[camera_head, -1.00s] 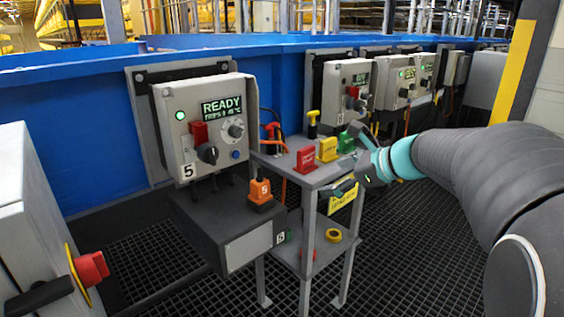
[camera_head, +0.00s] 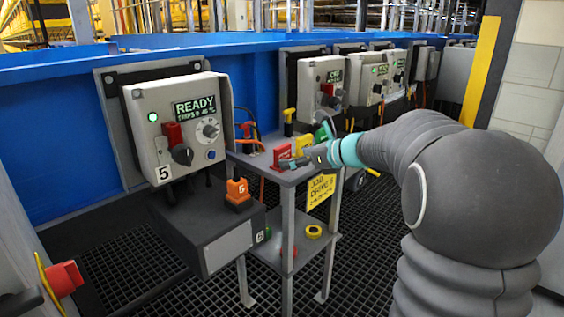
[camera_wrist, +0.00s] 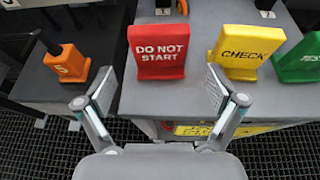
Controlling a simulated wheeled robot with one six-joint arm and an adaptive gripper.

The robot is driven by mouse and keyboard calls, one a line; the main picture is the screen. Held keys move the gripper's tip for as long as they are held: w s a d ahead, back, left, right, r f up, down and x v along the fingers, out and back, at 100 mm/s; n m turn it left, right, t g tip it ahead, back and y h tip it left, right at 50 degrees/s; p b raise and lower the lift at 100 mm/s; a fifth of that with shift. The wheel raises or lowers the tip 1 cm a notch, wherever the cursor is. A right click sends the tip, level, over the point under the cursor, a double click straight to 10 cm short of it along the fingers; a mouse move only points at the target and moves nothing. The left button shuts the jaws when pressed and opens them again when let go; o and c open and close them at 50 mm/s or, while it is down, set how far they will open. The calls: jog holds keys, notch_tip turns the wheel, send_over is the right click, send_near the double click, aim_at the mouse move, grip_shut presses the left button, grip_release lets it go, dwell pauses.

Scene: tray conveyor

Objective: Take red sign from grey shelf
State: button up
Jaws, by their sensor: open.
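The red sign (camera_wrist: 159,52) reads "DO NOT START" and stands upright on the grey shelf (camera_wrist: 190,100), near its front edge in the wrist view. In the head view the red sign (camera_head: 281,156) is at the left of the grey shelf (camera_head: 291,177), partly hidden by my gripper. My gripper (camera_wrist: 160,90) is open and empty, its two fingers apart on either side of the red sign's lower front. The right finger lies between the red sign and the yellow sign. I cannot tell whether either finger touches a sign.
A yellow "CHECK" sign (camera_wrist: 246,50) stands close to the right of the red one, with a green sign (camera_wrist: 300,60) beyond it. An orange lock marked 5 (camera_wrist: 70,65) stands at left. A control box reading READY (camera_head: 178,125) is left of the shelf.

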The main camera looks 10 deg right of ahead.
aim_at(285, 157)
jog(key=x, duration=0.5)
jog(key=shift+w+a+r, duration=0.1)
jog(key=shift+r, duration=0.1)
jog(key=c, duration=1.3)
jog(key=shift+r, duration=0.1)
jog(key=shift+c, duration=0.2)
